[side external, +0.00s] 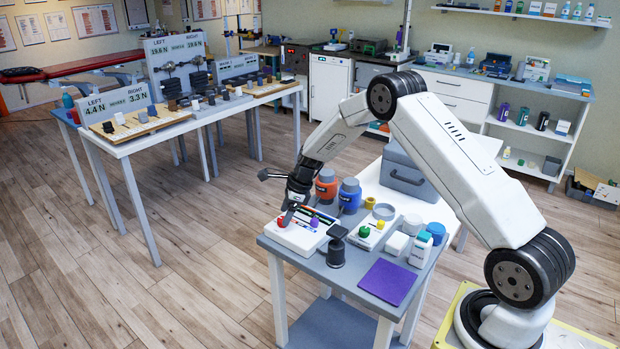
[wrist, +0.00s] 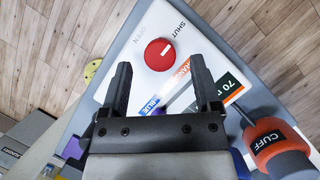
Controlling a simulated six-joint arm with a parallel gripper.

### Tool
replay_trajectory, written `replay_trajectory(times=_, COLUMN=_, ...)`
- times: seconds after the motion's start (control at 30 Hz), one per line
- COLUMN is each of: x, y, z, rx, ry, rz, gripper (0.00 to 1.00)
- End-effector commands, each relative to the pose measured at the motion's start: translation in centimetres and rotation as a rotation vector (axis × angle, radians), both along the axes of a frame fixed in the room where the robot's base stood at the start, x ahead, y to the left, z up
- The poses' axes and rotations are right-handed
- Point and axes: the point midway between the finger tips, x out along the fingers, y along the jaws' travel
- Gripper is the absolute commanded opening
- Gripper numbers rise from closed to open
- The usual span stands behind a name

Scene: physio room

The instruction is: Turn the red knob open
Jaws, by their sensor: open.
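The red knob (wrist: 160,54) is a round cap with a short white mark, on a white box (wrist: 130,68). The box is printed SHUT to the knob's upper right and OPEN to its left. The white mark points towards SHUT. My gripper (wrist: 159,64) is open, its fingers apart on the left and right of the knob in the wrist view; whether they touch it I cannot tell. In the side external view the knob (side external: 281,222) shows at the box's left end, just under my gripper (side external: 288,214).
An orange canister marked CUFF (wrist: 281,147) stands close on the right in the wrist view.

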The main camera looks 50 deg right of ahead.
Motion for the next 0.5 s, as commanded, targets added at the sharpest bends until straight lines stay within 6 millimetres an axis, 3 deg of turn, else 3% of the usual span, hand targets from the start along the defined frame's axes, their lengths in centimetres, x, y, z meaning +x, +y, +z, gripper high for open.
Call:
replay_trajectory(times=0.2, x=0.35, y=0.43, z=-1.3, rx=-0.001, ry=0.001, rz=0.002, gripper=0.8)
replay_trajectory(times=0.5, x=0.41, y=0.47, z=-1.44, rx=0.0, ry=0.0, rz=0.001, gripper=0.8)
